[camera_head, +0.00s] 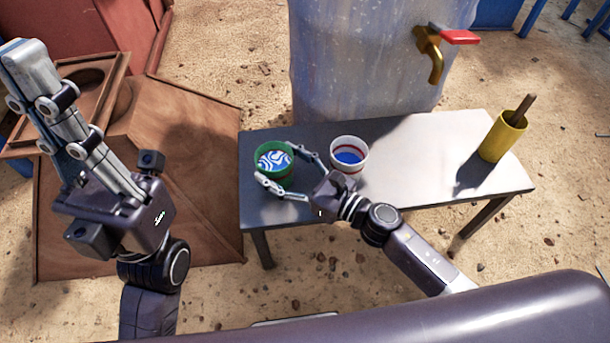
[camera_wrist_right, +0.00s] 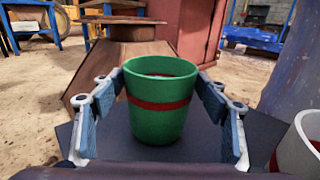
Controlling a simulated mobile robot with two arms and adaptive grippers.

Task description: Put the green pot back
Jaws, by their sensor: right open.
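The green pot (camera_head: 272,176) stands upright on the dark table near its left end, with a blue-and-white pattern showing inside. In the right wrist view the green pot (camera_wrist_right: 160,122) has a red band and stands between the finger pads. My right gripper (camera_head: 276,163) is open, with one finger on each side of the pot. A small gap shows beside the pot in the wrist view, so the fingers do not look closed on it. My left gripper (camera_head: 40,95) is raised at the left, away from the table, and its fingers overlap in view.
A white pot (camera_head: 349,163) with a red band stands right of the green pot, close to my right gripper. A yellow cup (camera_head: 502,139) with a stick is at the table's (camera_head: 430,150) right end. A barrel with a tap (camera_head: 433,55) stands behind. The table between is clear.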

